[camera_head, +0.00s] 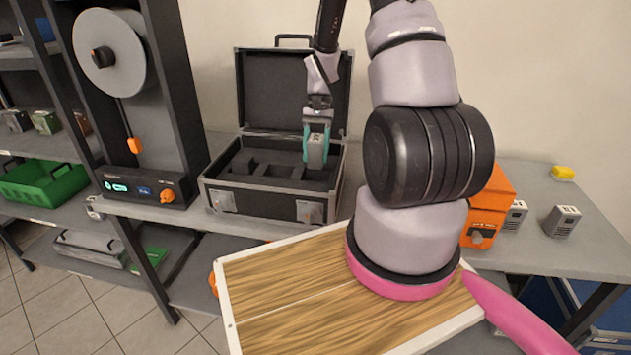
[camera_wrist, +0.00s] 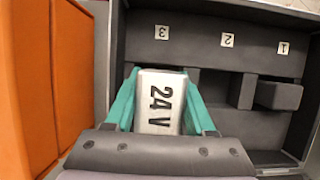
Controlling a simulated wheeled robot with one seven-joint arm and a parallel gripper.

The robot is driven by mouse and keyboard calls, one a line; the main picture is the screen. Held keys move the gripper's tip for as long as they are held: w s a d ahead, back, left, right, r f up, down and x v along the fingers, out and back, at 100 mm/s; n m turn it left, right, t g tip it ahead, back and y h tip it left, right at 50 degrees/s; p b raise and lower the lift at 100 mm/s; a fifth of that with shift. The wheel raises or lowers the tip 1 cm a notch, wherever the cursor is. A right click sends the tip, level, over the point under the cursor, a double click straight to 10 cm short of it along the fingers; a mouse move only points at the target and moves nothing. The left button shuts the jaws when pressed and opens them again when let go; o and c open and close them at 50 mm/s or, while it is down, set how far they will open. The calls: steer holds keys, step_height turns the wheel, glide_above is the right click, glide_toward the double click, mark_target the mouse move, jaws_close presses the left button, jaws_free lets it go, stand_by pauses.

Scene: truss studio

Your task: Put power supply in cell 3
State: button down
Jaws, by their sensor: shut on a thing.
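The power supply (camera_wrist: 160,103) is a pale grey block marked "24 V". My gripper (camera_head: 317,140) is shut on it, with teal fingers (camera_wrist: 160,110) on both sides. In the head view, the power supply (camera_head: 316,152) hangs over the right part of the open black case (camera_head: 255,200). The wrist view shows the labels 3 (camera_wrist: 162,32), 2 (camera_wrist: 228,40) and 1 (camera_wrist: 283,47) on the case's inner wall. The power supply is in line with label 3, whose cell (camera_wrist: 140,62) is largely hidden behind it. I cannot tell its height above the case floor.
A dark block (camera_wrist: 278,96) is at cell 1, beside a dark divider (camera_wrist: 243,91). The case lid (camera_head: 285,90) stands open behind. An orange box (camera_head: 490,205) and two grey units (camera_head: 515,215) (camera_head: 562,221) stand on the right. A spool machine (camera_head: 140,120) stands left.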

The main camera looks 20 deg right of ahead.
step_height(320, 180, down, 8)
steer(key=shift+r, duration=0.15)
stand_by(0.4)
steer(key=c, duration=0.5)
jaws_free()
